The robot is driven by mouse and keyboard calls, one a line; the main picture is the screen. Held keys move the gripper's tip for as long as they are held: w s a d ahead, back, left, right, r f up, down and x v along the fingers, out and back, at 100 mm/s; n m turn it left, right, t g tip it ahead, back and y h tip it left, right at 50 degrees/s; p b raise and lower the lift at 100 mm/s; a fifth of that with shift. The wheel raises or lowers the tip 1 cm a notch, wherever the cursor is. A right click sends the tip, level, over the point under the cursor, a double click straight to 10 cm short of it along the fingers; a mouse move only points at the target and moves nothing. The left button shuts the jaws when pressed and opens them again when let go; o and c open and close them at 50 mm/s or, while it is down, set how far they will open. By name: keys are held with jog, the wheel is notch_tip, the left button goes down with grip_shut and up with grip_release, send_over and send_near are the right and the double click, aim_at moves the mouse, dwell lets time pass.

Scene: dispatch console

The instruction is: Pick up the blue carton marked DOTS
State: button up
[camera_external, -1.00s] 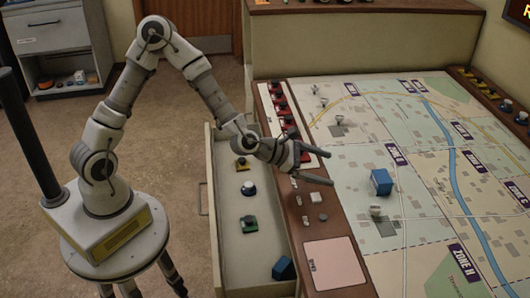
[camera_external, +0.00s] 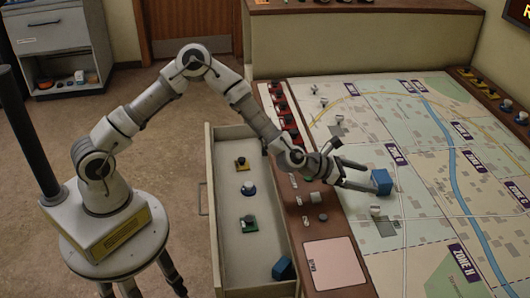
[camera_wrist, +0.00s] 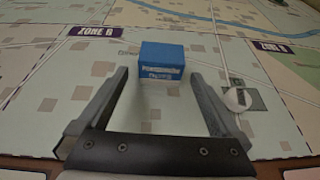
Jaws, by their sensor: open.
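The blue carton (camera_external: 381,182) sits upright on the map table, in the Zone G area. In the wrist view the carton (camera_wrist: 162,60) shows a blue top and a front face with white lettering too blurred to read surely. My gripper (camera_external: 366,178) is open, low over the map and to the left of the carton. In the wrist view my gripper (camera_wrist: 160,76) has its two fingers apart, with the carton centred ahead, around the fingertips. I cannot tell whether either finger touches it.
A small white piece (camera_wrist: 238,98) stands just right of the right finger, and shows in the external view (camera_external: 375,210). An open drawer (camera_external: 232,285) holds several small items, including another blue block (camera_external: 283,268). Red switches (camera_external: 284,108) line the console's left edge.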

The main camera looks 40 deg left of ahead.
aim_at(374, 181)
jog(key=shift+x, duration=3.05)
jog(key=shift+c, duration=0.3)
jog(key=c, duration=1.2)
